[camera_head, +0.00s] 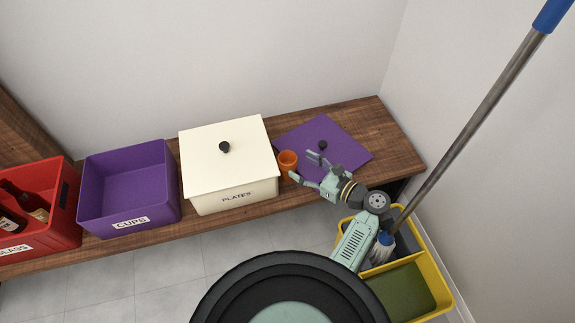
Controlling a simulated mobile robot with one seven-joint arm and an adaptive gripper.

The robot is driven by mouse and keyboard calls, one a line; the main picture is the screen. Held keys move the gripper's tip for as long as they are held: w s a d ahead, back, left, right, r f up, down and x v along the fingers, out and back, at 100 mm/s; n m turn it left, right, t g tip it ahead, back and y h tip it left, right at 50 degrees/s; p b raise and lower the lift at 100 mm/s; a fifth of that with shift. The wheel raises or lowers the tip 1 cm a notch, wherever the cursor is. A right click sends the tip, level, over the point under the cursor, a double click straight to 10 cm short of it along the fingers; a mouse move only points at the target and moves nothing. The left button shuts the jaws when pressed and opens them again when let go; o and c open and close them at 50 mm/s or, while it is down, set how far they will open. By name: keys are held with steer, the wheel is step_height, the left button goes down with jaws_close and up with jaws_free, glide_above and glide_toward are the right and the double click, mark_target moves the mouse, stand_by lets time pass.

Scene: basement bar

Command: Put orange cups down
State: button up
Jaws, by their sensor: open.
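One small orange cup (287,162) stands upright on the wooden bench (378,123), between the cream box and the purple lid. My gripper (303,166) is open just to the right of the cup, its fingers pointing left towards it. The lower fingertip is close to the cup's lower right side; I cannot tell whether it touches. Nothing shows between the fingers. A purple open box labelled CUPS (128,187) stands on the bench at left, and its visible inside looks empty. No other orange cup is in view.
A cream lidded box labelled PLATES (229,166) stands left of the cup. A purple lid (345,140) with a black knob lies behind my gripper. A red crate (68,205) holds dark bottles. A yellow mop bucket (433,277) and mop (470,125) stand at right.

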mark_target(293, 161)
steer(key=x, duration=0.4)
steer(key=shift+a+r, duration=0.1)
steer(key=shift+a, duration=0.1)
steer(key=shift+c, duration=0.3)
steer(key=c, duration=1)
steer(key=shift+o, duration=0.2)
steer(key=shift+r, duration=0.15)
